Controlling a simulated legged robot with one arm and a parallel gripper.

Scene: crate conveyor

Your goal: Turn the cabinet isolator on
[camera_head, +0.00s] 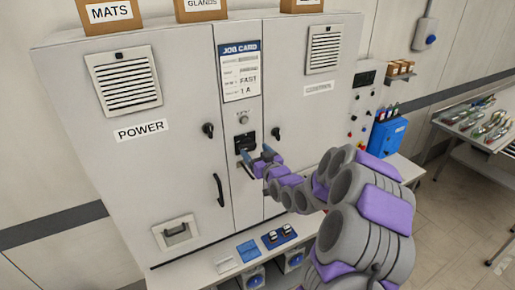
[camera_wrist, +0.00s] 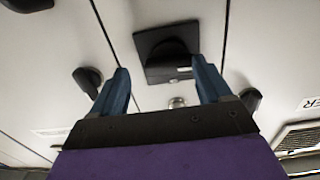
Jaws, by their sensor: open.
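The cabinet isolator (camera_head: 245,141) is a black square unit on the narrow middle panel of the grey cabinet (camera_head: 180,215), below the job card. In the wrist view, the isolator (camera_wrist: 167,45) shows as a dark plate with a raised dark handle and a small pale label. Whether it is on or off I cannot tell. My gripper (camera_head: 255,152) is in front of the panel at the isolator's lower edge. In the wrist view, the open blue fingers of my gripper (camera_wrist: 161,64) point towards the isolator, one to each side, with nothing between them.
Black door knobs (camera_head: 208,130) (camera_head: 276,135) flank the panel. A small round lock (camera_head: 243,118) is above the isolator. A long door handle (camera_head: 219,190) is at lower left. A bench (camera_head: 205,278) with blue devices runs below; a blue box (camera_head: 387,137) stands right.

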